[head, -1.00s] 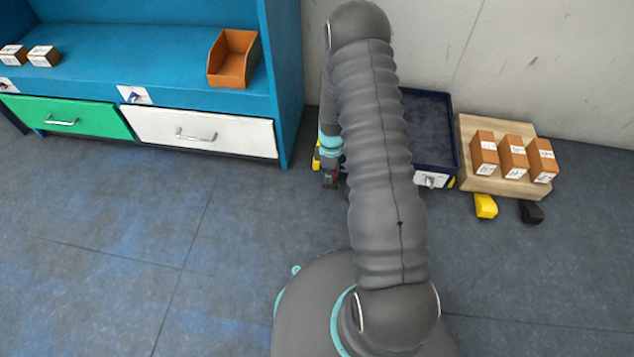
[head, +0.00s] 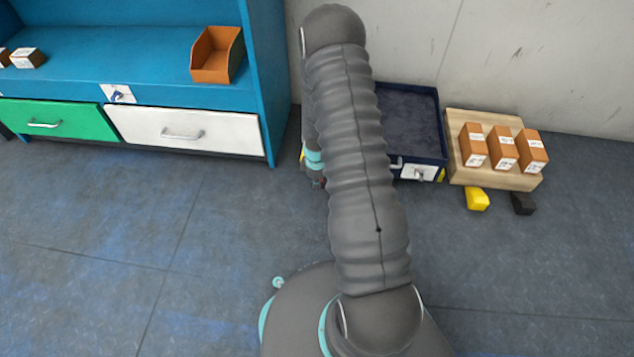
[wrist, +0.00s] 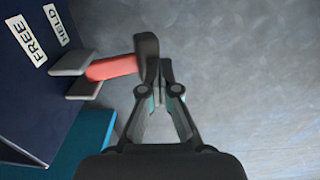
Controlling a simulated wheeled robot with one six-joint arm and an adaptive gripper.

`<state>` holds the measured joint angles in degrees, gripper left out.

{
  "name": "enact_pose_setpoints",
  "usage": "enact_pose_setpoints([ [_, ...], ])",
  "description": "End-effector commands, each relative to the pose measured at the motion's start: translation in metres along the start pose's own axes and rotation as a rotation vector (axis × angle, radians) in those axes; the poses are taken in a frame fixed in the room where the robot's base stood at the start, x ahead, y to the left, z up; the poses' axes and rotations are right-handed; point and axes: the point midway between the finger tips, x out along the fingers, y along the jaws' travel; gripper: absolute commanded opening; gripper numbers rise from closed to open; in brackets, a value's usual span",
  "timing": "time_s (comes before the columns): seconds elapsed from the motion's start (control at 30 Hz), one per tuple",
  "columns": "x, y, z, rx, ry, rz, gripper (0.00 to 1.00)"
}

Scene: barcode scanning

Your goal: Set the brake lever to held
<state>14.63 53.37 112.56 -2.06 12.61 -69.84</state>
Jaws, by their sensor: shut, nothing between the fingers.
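The red brake lever (wrist: 112,67) sticks out between two grey bracket plates (wrist: 84,88) in the wrist view. The plates are on a dark blue panel (wrist: 30,95) with white labels "FREE" (wrist: 29,39) and "HELD" (wrist: 57,24). My gripper (wrist: 154,60) is shut and empty, with its fingertips at the lever's outer end. I cannot tell whether they touch it, nor at which label the lever is set. In the head view my gripper (head: 315,170) is low beside the dark blue cart (head: 440,130), partly hidden by my arm.
A wooden board (head: 525,182) with three brown boxes (head: 503,150) stands right of the cart. Yellow (head: 477,198) and black (head: 524,203) blocks lie before it. A blue shelf (head: 150,75) with green and white drawers stands left. The floor between is clear.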

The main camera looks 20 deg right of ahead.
Motion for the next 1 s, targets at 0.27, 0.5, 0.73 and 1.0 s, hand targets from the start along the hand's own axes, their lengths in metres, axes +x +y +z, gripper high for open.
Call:
enact_pose_setpoints([
  [0.27, 0.002, -0.001, 0.001, 0.002, -0.001, -0.003, 0.0],
  [0.5, 0.002, -0.002, 0.001, 0.002, -0.002, -0.005, 0.0],
  [0.73, -0.024, -0.006, 0.0, 0.001, 0.0, -0.001, 0.0],
  [1.0, -0.074, -0.021, -0.002, 0.0, 0.001, 0.002, 0.0],
])
